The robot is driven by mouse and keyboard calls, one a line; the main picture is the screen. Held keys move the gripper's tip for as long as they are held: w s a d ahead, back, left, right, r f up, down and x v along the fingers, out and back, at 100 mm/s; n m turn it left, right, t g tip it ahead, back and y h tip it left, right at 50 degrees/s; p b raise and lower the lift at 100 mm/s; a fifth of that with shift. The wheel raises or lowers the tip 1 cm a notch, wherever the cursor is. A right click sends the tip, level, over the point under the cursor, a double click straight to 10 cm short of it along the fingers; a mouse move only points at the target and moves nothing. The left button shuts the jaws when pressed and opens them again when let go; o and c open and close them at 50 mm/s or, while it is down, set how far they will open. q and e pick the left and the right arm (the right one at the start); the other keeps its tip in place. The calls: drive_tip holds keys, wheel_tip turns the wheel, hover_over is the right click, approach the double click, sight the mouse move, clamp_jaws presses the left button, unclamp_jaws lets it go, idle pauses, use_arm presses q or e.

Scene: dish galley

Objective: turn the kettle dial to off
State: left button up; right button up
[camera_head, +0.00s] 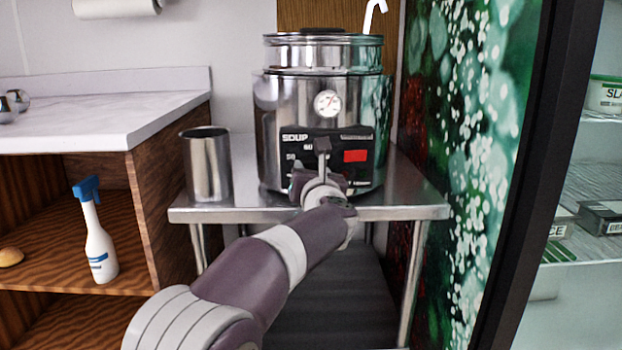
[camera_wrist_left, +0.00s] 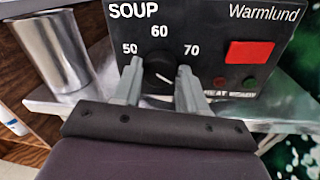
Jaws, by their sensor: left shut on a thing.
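The soup kettle (camera_head: 280,105) is a steel pot with a lid and a black control panel (camera_wrist_left: 212,27) marked SOUP. Its black dial (camera_wrist_left: 158,72) sits under the printed numbers 50, 60 and 70. A short pale mark shows at the dial's lower right; I cannot read its setting. My left gripper (camera_wrist_left: 159,88) is shut on the dial, one finger on each side. In the head view this gripper (camera_head: 322,168) is at the panel's lower part and hides the dial. My right gripper is not in view.
The kettle stands on a steel table (camera_head: 420,200) beside a steel canister (camera_head: 207,165). A red panel piece (camera_head: 355,156) is right of the dial. A spray bottle (camera_head: 97,240) stands on the wooden shelf at left.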

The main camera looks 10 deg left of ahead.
use_arm(q)
drive_tip(key=shift+n, duration=0.4)
drive_tip(key=o, duration=1.1)
drive_tip(key=shift+c, duration=0.2)
drive_tip(key=p+v, duration=0.2)
drive_tip(key=v, duration=1)
drive_tip(key=shift+s, duration=0.3)
drive_tip(key=shift+d, duration=0.1)
